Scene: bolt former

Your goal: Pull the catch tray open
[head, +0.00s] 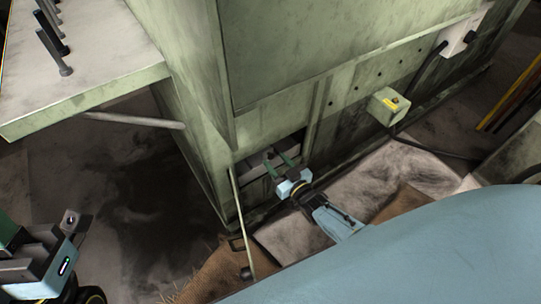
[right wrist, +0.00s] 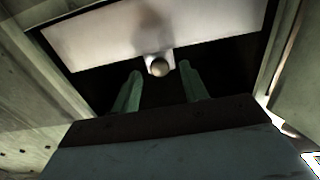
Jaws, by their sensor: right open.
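The catch tray (right wrist: 95,38) shows in the right wrist view as a pale front panel inside a dark opening, with a round knob (right wrist: 159,67) at its lower middle. My right gripper (right wrist: 160,88) is open, its two green fingers pointing toward the panel, one on each side of the knob's line. The fingertips appear just short of the knob, and nothing is between them. In the head view the right gripper (head: 274,163) is at the low opening in the green machine; the tray is mostly in shadow there. My left gripper (head: 12,238) is partly cut off at the lower left.
The green machine (head: 300,50) fills the back. A thin door panel (head: 239,215) stands open left of my right gripper. A table with bolts (head: 110,45) is at upper left. Brown sacking (head: 215,275) lies on the floor.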

